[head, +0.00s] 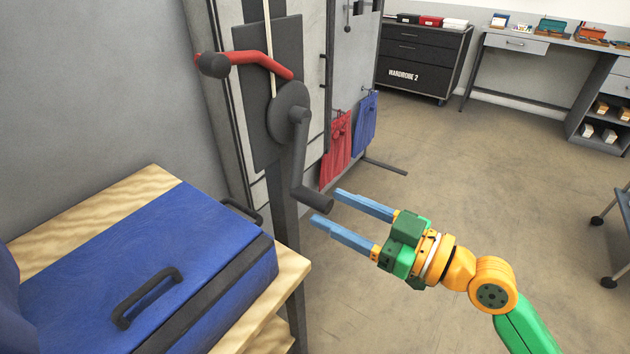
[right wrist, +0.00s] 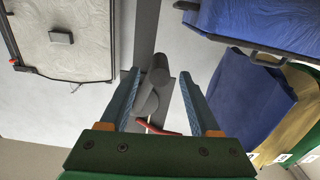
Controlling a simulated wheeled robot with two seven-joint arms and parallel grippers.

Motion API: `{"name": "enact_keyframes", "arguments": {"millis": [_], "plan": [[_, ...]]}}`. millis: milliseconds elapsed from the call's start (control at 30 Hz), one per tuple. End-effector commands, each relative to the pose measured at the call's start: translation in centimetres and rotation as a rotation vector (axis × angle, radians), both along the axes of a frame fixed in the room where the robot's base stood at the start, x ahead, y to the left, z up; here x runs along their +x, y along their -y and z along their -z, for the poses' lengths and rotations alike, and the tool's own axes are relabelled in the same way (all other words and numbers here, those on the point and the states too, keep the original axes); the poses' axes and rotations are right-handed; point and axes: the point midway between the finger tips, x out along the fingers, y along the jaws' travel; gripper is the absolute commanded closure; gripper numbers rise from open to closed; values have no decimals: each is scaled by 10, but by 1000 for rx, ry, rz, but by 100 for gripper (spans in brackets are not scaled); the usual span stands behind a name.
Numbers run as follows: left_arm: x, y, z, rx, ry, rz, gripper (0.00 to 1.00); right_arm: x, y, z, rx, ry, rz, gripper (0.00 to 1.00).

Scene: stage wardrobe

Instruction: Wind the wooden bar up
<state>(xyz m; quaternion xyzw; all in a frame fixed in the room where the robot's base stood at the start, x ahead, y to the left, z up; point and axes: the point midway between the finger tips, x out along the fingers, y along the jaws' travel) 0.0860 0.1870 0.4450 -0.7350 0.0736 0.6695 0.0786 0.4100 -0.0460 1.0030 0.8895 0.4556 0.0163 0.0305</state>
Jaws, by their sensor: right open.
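A winch with a dark round hub (head: 288,112) is mounted on a dark plate (head: 268,55) on an upright post. Its crank arm (head: 298,150) hangs down and ends in a dark grey handle (head: 312,199) pointing out. A red lever (head: 262,60) with a dark knob crosses above the hub. A pale rope (head: 269,35) runs up from the winch. My right gripper (head: 326,206) is open, its blue fingertips close to the handle's end. In the right wrist view the handle (right wrist: 155,85) appears between the spread fingers; I cannot tell whether they touch it. I cannot make out the wooden bar. My left gripper is out of view.
A blue case (head: 150,265) with black handles lies on a wooden-topped table (head: 110,205) left of the winch. Red (head: 338,145) and blue (head: 366,122) cloths hang behind the crank. A black cabinet (head: 420,60) stands at the back.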

Motion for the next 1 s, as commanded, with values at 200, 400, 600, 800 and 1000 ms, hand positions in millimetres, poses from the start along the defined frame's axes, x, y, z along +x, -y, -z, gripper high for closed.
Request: {"name": "enact_keyframes", "arguments": {"millis": [200, 400, 600, 800, 1000], "plan": [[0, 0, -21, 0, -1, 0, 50, 24, -31, -4, 6, -3, 3, 37], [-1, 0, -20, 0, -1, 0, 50, 28, -37, 0, 2, -2, 3, 37], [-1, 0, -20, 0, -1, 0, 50, 28, -37, 0, 2, -2, 4, 58], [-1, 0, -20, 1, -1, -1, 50, 28, -37, 0, 3, -3, 4, 100], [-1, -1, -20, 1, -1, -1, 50, 28, -36, 0, 3, -3, 4, 100]]}}
